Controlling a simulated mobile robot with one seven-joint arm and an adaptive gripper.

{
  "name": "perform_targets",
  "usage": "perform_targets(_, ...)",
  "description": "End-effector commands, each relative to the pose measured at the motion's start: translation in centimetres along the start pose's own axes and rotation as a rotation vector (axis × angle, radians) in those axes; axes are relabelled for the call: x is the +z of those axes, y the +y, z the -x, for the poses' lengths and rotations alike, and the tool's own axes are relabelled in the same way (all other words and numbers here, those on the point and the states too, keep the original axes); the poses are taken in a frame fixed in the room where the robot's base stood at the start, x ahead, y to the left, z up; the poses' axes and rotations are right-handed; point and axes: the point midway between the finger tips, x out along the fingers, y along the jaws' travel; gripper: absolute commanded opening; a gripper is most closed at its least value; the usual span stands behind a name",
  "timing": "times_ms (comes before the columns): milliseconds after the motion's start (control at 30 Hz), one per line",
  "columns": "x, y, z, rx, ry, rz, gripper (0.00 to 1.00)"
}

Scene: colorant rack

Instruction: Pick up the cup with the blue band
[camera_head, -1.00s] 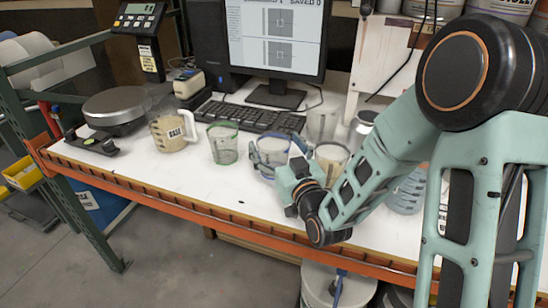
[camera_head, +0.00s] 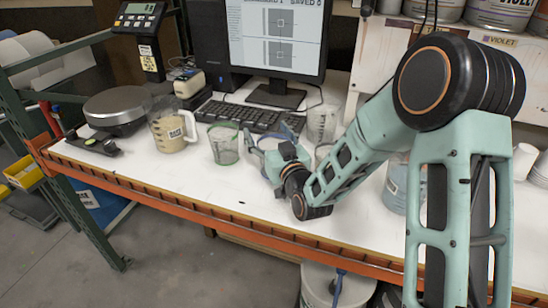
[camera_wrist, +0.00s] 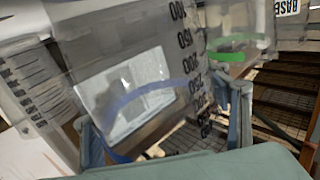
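The clear cup with the blue band (camera_wrist: 135,70) fills the middle of the wrist view, tilted in the picture, with its printed scale and the blue ring showing. In the head view the cup (camera_head: 268,144) stands on the white bench, its lower part hidden by my gripper (camera_head: 270,136). My gripper is open, with one finger on each side of the cup. In the wrist view the fingers of my gripper (camera_wrist: 165,125) flank the cup's lower part in the picture. A gap shows at the right finger; contact on the left cannot be told.
A green-banded cup (camera_head: 223,145) stands close on the left, and a beige-filled BASE pitcher (camera_head: 172,126) farther left. A clear cup (camera_head: 322,122) stands close on the right. The keyboard (camera_head: 248,116) is behind. The bench's orange front edge (camera_head: 190,206) is clear.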

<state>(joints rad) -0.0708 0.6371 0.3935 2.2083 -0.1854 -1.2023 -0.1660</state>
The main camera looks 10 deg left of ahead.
Motion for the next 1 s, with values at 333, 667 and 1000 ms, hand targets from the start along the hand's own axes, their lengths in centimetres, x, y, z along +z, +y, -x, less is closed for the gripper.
perform_targets(333, -0.01, 0.02, 0.02, 0.000, 0.000, 0.000, 0.46)
perform_targets(667, -0.01, 0.02, 0.03, 0.000, 0.000, 0.000, 0.43)
perform_targets(1000, -0.06, 0.02, 0.01, 0.000, 0.000, 0.000, 0.42)
